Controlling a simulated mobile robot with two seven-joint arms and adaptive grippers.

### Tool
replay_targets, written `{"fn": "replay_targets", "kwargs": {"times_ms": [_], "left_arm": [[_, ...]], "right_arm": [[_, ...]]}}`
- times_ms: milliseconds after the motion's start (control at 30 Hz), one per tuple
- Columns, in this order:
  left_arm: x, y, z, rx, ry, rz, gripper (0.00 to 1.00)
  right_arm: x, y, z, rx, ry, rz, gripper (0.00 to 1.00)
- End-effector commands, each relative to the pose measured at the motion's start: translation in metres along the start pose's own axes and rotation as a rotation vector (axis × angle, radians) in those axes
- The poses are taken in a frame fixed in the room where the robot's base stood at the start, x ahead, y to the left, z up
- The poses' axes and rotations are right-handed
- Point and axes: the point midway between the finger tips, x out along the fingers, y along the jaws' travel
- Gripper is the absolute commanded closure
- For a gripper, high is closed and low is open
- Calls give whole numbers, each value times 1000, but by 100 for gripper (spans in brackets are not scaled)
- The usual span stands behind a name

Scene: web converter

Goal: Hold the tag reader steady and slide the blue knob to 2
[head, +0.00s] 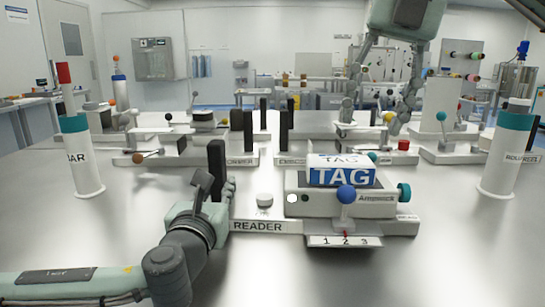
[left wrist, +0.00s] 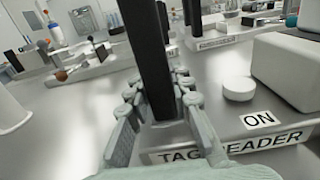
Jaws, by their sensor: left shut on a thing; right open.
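The tag reader (head: 293,203) is a white box on a base labelled READER, with a blue TAG block (head: 342,177) on top. Its blue knob (head: 346,194) stands on a short stem at the front, above a scale plate (head: 345,241) marked 1 2 3. A small red pointer under the knob appears lined up with 2. My left gripper (head: 226,190) is shut on the black post (head: 216,160) at the reader's left end; the left wrist view shows its fingers (left wrist: 160,105) around the post (left wrist: 148,50). My right gripper (head: 371,112) is open and empty, high behind the reader.
A white button (head: 264,200) sits between the post and the box. White cylinders with teal bands stand at left (head: 82,155) and right (head: 506,155). More labelled stations with knobs and black posts line the back.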

Motion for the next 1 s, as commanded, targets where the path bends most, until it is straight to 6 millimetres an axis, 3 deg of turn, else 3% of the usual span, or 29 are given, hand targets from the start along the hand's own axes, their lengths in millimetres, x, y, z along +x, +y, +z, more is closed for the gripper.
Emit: {"fn": "replay_targets", "kwargs": {"times_ms": [167, 200, 400, 733, 1000], "left_arm": [[-1, 0, -6, 2, 15, -1, 100], [-1, 0, -6, 2, 15, -1, 78], [0, 0, -3, 1, 8, -1, 54], [-4, 0, 0, 0, 3, -2, 54], [-45, -1, -2, -1, 6, -3, 54]], "right_arm": [[0, 0, 0, 0, 0, 0, 53], [0, 0, 0, 0, 0, 0, 53], [0, 0, 0, 0, 0, 0, 53], [0, 0, 0, 0, 0, 0, 53], [0, 0, 0, 0, 0, 0, 53]]}}
